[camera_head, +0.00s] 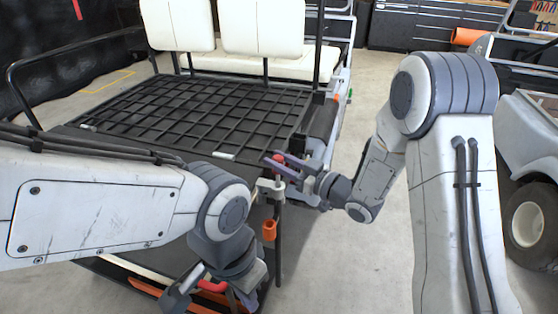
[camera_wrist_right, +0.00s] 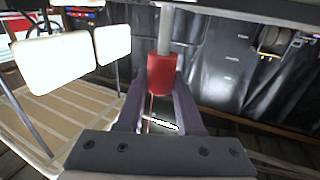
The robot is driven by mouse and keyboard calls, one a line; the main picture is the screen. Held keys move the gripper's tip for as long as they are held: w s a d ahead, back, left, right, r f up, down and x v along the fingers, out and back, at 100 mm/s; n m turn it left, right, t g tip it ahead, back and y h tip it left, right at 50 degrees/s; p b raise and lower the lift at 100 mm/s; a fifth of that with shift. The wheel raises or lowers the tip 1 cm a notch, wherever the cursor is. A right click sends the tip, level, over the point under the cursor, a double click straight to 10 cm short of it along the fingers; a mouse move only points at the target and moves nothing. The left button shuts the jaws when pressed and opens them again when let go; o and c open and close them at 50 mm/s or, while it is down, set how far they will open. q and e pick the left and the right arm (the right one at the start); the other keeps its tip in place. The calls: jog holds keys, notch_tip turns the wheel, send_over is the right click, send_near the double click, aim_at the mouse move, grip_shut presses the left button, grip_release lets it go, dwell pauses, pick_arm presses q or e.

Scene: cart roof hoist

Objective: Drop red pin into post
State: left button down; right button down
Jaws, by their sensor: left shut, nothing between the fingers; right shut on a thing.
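The red pin (camera_head: 277,160) is between the purple fingers of my right gripper (camera_head: 285,165), above the corner of the cart's rear rack. In the right wrist view the red part (camera_wrist_right: 161,73) sits between the fingertips, with a pale grey cylinder (camera_wrist_right: 165,28) directly above it. I cannot tell whether that cylinder is the pin's shaft or a separate part. In the head view, a grey bracket (camera_head: 270,187) on a dark upright post (camera_head: 278,250) stands just below the pin. The pin's lower end is hidden. My left gripper (camera_head: 180,296) is low in front, shut and empty.
The black grid rack (camera_head: 200,115) lies behind the grippers, with white seats (camera_head: 262,27) beyond. An orange part (camera_head: 269,230) is on the post. A red bar (camera_head: 212,286) shows beside my left gripper. Another vehicle's wheel (camera_head: 525,222) is at right.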

aim_at(279, 175)
jog(key=shift+f+b, duration=1.9)
jog(key=shift+f, duration=0.35)
jog(key=shift+c, duration=2.3)
grip_release()
jog(key=p+v, duration=0.1)
jog(key=v, duration=0.9)
jog(key=shift+d, duration=0.15)
jog(key=shift+s, duration=0.1)
